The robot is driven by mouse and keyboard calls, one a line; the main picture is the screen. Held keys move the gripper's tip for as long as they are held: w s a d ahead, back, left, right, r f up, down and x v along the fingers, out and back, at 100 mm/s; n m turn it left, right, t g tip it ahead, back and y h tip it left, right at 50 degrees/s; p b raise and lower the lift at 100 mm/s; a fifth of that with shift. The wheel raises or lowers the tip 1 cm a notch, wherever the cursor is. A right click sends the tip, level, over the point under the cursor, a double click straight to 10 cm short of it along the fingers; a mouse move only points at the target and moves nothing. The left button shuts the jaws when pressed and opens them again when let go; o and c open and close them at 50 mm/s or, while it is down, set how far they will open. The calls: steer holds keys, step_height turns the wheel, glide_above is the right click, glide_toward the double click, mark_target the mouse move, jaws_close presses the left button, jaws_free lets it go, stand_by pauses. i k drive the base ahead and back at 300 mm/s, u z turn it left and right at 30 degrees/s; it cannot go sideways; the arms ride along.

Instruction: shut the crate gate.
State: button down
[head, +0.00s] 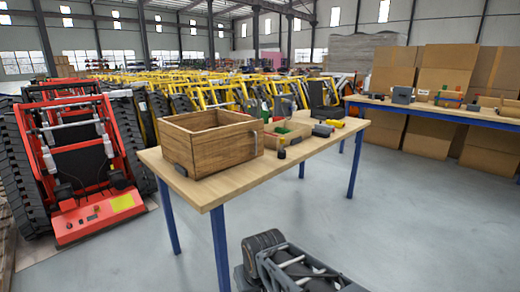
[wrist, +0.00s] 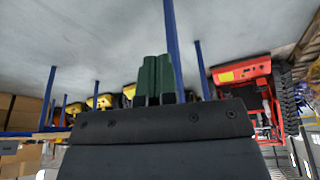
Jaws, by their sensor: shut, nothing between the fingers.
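The wooden crate (head: 190,150) stands open-topped on the near table in the head view. A pale upright handle (head: 256,143) shows at its right end, and a dark block (head: 180,170) sits at its front left lower corner. I cannot tell for sure which wall is the gate or how far it stands open. My gripper (wrist: 154,62) shows in the wrist view as two dark green fingers pressed together, with nothing between them. The wrist view shows floor and table legs, not the crate. My gripper is apart from the crate.
The near table (head: 215,193) has blue legs and bears a smaller wooden tray (head: 286,140) and several small items right of the crate. A red tracked carrier (head: 95,215) stands at left. A second table (head: 450,107) and cardboard boxes (head: 445,75) are at right. Grey floor is clear between.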

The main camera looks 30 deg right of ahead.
mark_target(220, 148)
steer(key=u, duration=0.15)
steer(key=k, duration=0.3)
steer(key=z, duration=0.55)
steer(key=i, duration=1.2)
steer(key=u, duration=0.25)
